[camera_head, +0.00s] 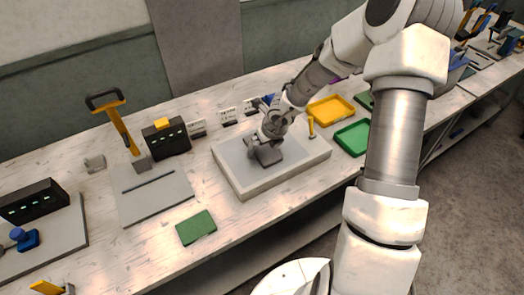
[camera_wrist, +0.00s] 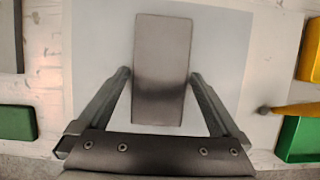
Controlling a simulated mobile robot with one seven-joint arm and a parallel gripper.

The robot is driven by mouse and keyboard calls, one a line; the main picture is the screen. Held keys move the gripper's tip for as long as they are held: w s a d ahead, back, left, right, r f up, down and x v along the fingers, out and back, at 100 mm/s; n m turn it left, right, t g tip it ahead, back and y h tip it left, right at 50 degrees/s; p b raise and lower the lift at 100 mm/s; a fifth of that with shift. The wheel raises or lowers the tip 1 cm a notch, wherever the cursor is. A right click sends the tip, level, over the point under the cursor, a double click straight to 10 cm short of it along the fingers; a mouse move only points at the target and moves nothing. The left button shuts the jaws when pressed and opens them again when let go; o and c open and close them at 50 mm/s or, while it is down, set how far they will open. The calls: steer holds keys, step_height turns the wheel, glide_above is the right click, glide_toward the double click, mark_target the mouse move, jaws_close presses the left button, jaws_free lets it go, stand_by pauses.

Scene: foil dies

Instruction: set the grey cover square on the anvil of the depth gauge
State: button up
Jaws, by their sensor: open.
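A grey rectangular piece (camera_head: 269,157), which looks like the grey cover, lies on a pale sheet on the raised white slab (camera_head: 235,185). In the wrist view the grey piece (camera_wrist: 160,70) shows as an upright rectangle, its long sides nearly in line with the fingers. My gripper (camera_head: 266,146) is low over it. No part is clearly recognisable as the depth gauge's anvil.
Left of the slab are a grey slotted plate (camera_head: 150,198), a yellow-handled lever (camera_head: 120,125) and a black display box (camera_head: 167,140). Yellow (camera_head: 331,110) and green (camera_head: 352,137) trays stand right.

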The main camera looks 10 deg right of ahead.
steer(key=shift+r, duration=0.1)
steer(key=c, duration=1.3)
step_height(320, 180, up, 28)
steer(key=p, duration=1)
steer(key=s+f+n+g+b, duration=0.3)
steer(key=f+n, duration=0.7)
steer(key=n, duration=0.6)
steer(key=s+f+n+g+h+b, duration=0.1)
steer(key=s+f+n+g+b, duration=0.3)
steer(key=f+n, duration=0.6)
steer(key=s+n+g, duration=0.1)
steer(key=n, duration=0.5)
steer(key=shift+f+g, duration=0.3)
steer(key=shift+g, duration=0.1)
